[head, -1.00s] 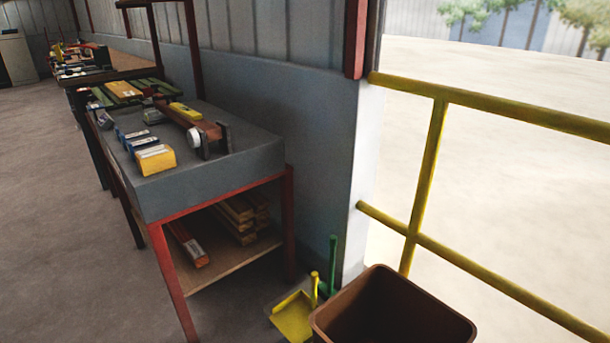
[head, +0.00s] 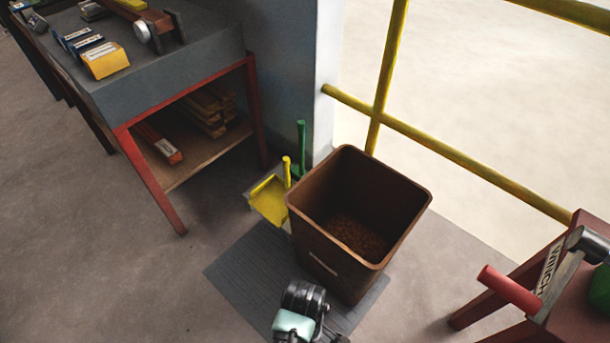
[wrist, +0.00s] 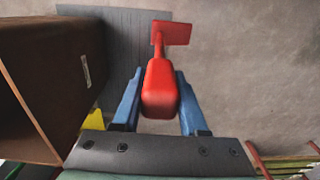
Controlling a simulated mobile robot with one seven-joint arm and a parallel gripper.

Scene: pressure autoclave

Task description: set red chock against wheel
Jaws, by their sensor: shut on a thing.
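The red chock (wrist: 160,90) shows in the wrist view as a rounded red block with a narrow neck and a flat red plate at its far end. My gripper (wrist: 159,78) has its two blue fingers on either side of the block and is shut on it. It holds the chock over the floor, close to the brown bin. In the head view part of my arm shows at the bottom, but the chock and fingers cannot be made out there. No wheel to chock is in view.
The brown bin (head: 325,255) stands on a dark grey mat (head: 232,272), with a yellow dustpan (head: 269,200) behind it. A red-framed workbench (head: 150,90) is at left. A winch with a red handle (head: 508,290) is at right. A yellow railing (head: 440,150) borders the opening.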

